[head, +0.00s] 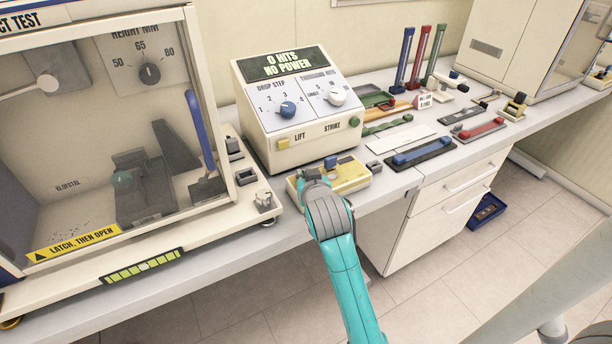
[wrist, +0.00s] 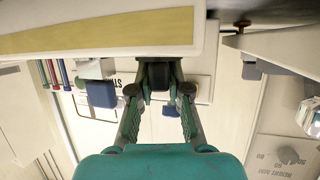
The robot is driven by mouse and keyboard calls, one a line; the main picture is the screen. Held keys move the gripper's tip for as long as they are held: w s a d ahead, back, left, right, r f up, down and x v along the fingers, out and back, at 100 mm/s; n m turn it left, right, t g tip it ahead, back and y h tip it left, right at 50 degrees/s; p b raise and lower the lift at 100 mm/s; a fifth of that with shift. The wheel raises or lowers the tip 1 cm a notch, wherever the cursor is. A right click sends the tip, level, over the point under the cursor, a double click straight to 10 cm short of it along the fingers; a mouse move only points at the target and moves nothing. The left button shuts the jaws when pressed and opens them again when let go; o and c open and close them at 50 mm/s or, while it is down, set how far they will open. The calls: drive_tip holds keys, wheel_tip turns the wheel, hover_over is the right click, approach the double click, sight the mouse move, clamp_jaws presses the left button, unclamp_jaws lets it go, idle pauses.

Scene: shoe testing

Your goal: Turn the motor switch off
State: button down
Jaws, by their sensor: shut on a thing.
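A low yellow-topped box (head: 350,175) sits at the bench's front edge, before the cream control unit (head: 290,110). A small blue part (head: 331,162) stands on the box. My gripper (head: 313,179) is at the box's left end, and my wrist hides that part of it. In the wrist view, my gripper (wrist: 159,82) has its fingers drawn together on a small dark block (wrist: 158,77), which may be the motor switch. No motor label is readable, and the switch's position cannot be told. The control unit's display (head: 287,62) reads "0 HITS NO POWER".
A glazed test cabinet (head: 110,130) stands close on the left, with a blue handle (head: 200,130). Coloured strips, clamps and a blue-topped block (head: 420,152) crowd the bench to the right.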

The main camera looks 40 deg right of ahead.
drive_tip(key=shift+n+t+y, duration=0.8)
drive_tip(key=shift+n+y, duration=0.8)
drive_tip(key=shift+y, duration=0.4)
drive_tip(key=c, duration=1.1)
unclamp_jaws()
drive_tip(key=shift+v, duration=3.75)
